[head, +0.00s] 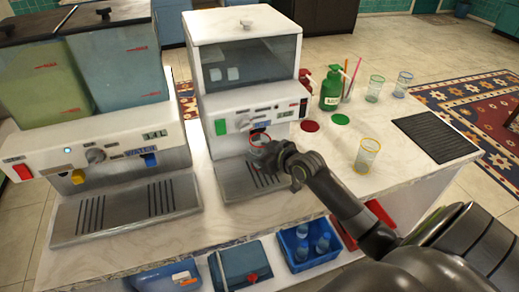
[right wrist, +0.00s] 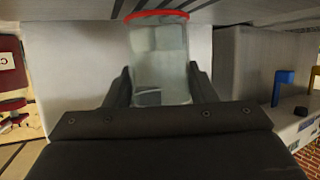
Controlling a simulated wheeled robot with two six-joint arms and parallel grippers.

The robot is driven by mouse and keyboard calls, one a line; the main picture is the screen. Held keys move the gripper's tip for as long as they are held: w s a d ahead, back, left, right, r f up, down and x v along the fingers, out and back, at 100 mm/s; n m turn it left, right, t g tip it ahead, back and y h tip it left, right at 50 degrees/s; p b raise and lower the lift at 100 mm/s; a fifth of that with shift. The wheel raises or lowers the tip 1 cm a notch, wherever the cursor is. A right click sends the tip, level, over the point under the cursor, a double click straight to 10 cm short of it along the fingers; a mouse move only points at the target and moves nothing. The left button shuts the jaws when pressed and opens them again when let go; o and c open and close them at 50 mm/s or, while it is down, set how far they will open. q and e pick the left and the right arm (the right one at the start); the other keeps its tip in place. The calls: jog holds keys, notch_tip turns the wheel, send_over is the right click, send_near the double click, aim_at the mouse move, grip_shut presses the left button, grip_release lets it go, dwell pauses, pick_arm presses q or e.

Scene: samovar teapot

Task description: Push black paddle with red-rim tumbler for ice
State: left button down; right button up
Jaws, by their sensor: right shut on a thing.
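The red-rim tumbler (right wrist: 158,55) is clear glass with a red rim, between the two dark fingers in the right wrist view. In the head view its red rim (head: 254,141) shows under the front panel of the white ice machine (head: 243,80). My right gripper (head: 275,154) is shut on the tumbler in front of the dispensing bay, above the drip tray (head: 240,187). The black paddle is small and dark, just behind or above the rim; I cannot tell whether the tumbler touches it. My left gripper is not in view.
A two-tank drink dispenser (head: 110,130) stands to the left. A yellow-rim glass (head: 367,155), a green pump bottle (head: 331,88), more glasses and red and green coasters are on the counter to the right. A black mat (head: 435,138) lies at the far right.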

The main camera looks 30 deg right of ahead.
jog(key=shift+s+a+p, duration=0.3)
jog(key=shift+s+p, duration=0.2)
jog(key=shift+s, duration=0.55)
jog(key=shift+s+a+p, duration=0.25)
jog(key=shift+s+p, duration=0.25)
jog(key=shift+s, duration=0.55)
jog(key=shift+s, duration=0.25)
jog(key=s+p, duration=0.1)
jog(key=s, duration=0.2)
jog(key=s+a, duration=0.1)
jog(key=s, duration=0.2)
jog(key=s+a+p, duration=0.1)
jog(key=s, duration=0.2)
jog(key=shift+s+a+p, duration=0.15)
jog(key=shift+p, duration=0.15)
